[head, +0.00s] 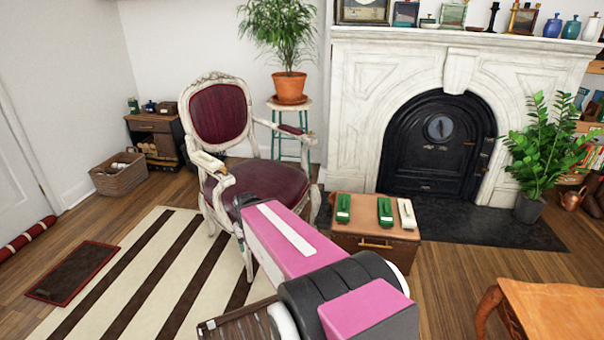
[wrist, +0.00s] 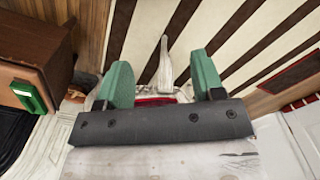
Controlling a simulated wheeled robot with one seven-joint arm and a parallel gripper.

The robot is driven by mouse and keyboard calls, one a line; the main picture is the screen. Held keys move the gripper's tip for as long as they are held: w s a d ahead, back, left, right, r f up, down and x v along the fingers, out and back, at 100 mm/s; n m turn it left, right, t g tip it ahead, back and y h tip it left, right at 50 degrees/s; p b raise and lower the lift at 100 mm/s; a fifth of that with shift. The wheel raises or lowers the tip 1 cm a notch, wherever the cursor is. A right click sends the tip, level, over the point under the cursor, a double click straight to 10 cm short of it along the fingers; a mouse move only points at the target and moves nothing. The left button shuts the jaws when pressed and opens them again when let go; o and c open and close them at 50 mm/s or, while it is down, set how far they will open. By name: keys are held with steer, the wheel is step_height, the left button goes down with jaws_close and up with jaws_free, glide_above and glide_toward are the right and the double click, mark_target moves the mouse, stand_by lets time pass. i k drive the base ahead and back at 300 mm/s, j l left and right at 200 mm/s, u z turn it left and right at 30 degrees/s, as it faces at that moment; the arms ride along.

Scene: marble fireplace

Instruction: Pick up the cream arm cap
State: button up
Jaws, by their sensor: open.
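A cream, block-like piece, which looks like the cream arm cap (head: 207,161), lies on the left arm of the carved armchair (head: 221,115) in the head view. Another cream piece with a small handle (head: 406,213) stands on the wooden chest (head: 375,240); I cannot tell for sure which is the cap. My gripper (wrist: 160,68) is open, its green fingers apart, in the wrist view. A pale, narrow part (wrist: 165,62) shows between and beyond the fingers, apparently of the chair. I see nothing held. In the head view my arm hides the gripper.
Two green pieces (head: 343,207) (head: 385,211) also stand on the chest. A potted plant on a stool (head: 290,102) is behind the chair. A striped rug (head: 150,270) covers the floor at left. An orange wooden table (head: 555,300) is at lower right.

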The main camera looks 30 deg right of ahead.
mark_target(408, 221)
steer(key=z, duration=0.8)
steer(key=i+l+z, duration=0.15)
steer(key=z, duration=0.25)
steer(key=i+l+z, duration=0.1)
steer(key=i+z, duration=0.4)
steer(key=z, duration=0.25)
